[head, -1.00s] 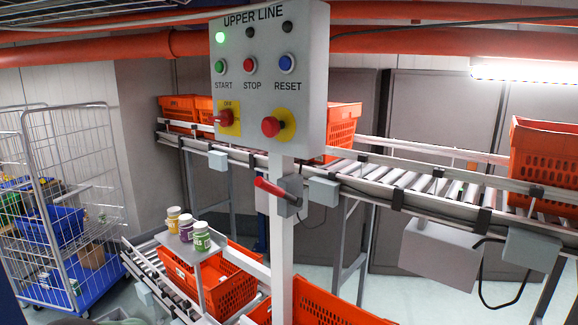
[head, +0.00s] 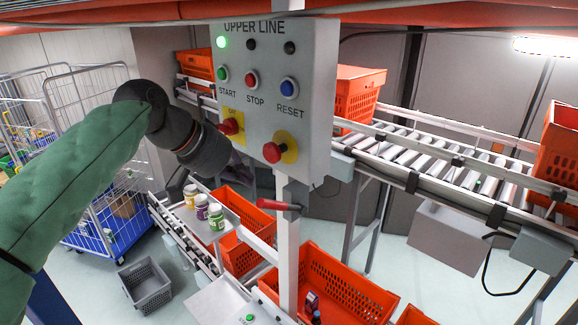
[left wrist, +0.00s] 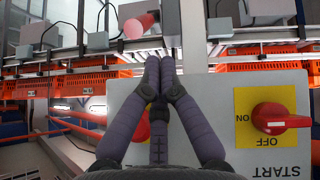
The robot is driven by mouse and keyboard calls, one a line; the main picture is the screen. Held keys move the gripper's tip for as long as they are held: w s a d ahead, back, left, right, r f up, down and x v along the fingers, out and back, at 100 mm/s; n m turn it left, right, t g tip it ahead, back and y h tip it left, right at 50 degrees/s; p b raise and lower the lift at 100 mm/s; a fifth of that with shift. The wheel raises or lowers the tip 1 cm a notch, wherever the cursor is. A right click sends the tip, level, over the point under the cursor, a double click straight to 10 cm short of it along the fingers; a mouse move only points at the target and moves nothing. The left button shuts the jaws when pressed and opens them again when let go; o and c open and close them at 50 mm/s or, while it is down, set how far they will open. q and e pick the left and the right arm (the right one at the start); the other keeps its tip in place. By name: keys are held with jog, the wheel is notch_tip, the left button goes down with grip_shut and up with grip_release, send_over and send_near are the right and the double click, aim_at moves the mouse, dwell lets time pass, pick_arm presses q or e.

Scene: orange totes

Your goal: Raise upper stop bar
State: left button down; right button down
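A red lever handle (head: 278,204) sticks out from a grey block on the white post, below the UPPER LINE control panel (head: 310,110). I cannot make out a separate stop bar. My left gripper (head: 238,162) is at the panel's lower left edge, above and left of the lever, its fingers partly hidden by the panel. In the left wrist view, the left gripper's fingers (left wrist: 160,62) are drawn together with nothing seen between the tips. A red rounded end (left wrist: 138,26) shows beyond the tips, apart from them. My right gripper is not in view.
The panel's red rotary switch (head: 230,127) and red knob (head: 272,152) are close to the gripper. The upper roller conveyor (head: 430,160) carries orange totes (head: 357,95). Bottles (head: 201,207) stand on a small shelf below. A grey crate (head: 146,286) is on the floor.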

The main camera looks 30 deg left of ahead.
aim_at(281, 206)
pick_arm(q)
jog(key=r, duration=0.1)
jog(key=s+r, duration=0.1)
jog(key=r, duration=0.1)
jog(key=shift+s+d+r, duration=0.15)
jog(key=shift+s, duration=0.15)
jog(key=p+x, duration=0.2)
jog(key=x, duration=0.8)
jog(key=shift+w, duration=0.1)
